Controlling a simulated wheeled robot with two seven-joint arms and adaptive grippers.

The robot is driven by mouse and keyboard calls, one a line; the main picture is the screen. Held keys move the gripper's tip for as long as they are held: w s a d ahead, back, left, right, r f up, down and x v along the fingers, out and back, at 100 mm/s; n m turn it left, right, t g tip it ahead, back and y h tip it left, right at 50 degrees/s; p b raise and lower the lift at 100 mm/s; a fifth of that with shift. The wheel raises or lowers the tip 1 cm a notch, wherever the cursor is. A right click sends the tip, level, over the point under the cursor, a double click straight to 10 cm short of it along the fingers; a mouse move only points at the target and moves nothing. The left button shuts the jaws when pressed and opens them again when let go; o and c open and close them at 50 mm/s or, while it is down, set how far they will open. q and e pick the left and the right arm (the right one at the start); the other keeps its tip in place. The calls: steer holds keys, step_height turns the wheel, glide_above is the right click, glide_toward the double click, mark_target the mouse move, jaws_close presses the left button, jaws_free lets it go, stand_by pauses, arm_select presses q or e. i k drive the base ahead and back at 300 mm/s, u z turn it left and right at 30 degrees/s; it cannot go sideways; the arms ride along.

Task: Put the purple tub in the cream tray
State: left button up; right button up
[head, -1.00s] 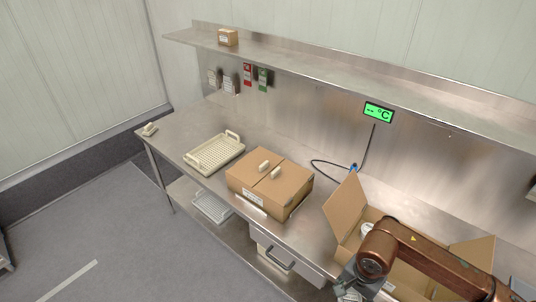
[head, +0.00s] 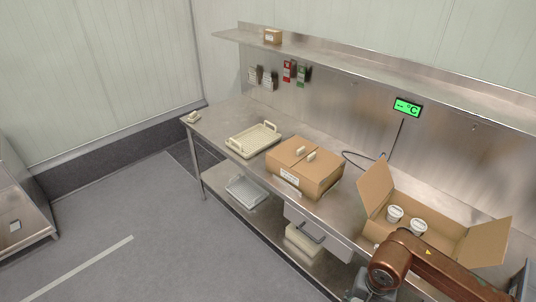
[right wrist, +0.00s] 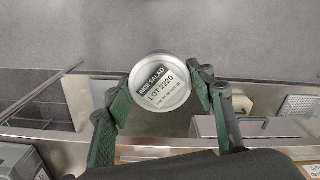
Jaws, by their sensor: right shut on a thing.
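The cream tray (head: 268,128) lies on the steel bench, left of a closed cardboard box, and looks empty. My right gripper (right wrist: 160,92) is shut on a round tub (right wrist: 160,88), one finger on each side. The tub's pale lid faces the wrist camera and its label reads "RICE SALAD LOT 2220". In the head view my right arm is at the bottom right, in front of the bench, and the held tub cannot be made out. My left gripper is not in view.
An open cardboard box (head: 374,190) at the right holds two white-lidded tubs (head: 395,213). The closed cardboard box (head: 323,175) stands between it and the tray. A drawer (head: 318,232) is below. A shelf (head: 350,65) runs above. The floor at left is clear.

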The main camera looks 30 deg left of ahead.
mark_target(253, 142)
steer(key=u, duration=0.6)
steer(key=i, duration=0.8)
steer(key=u, duration=1.05)
steer(key=i, duration=1.9)
steer(key=z, duration=0.15)
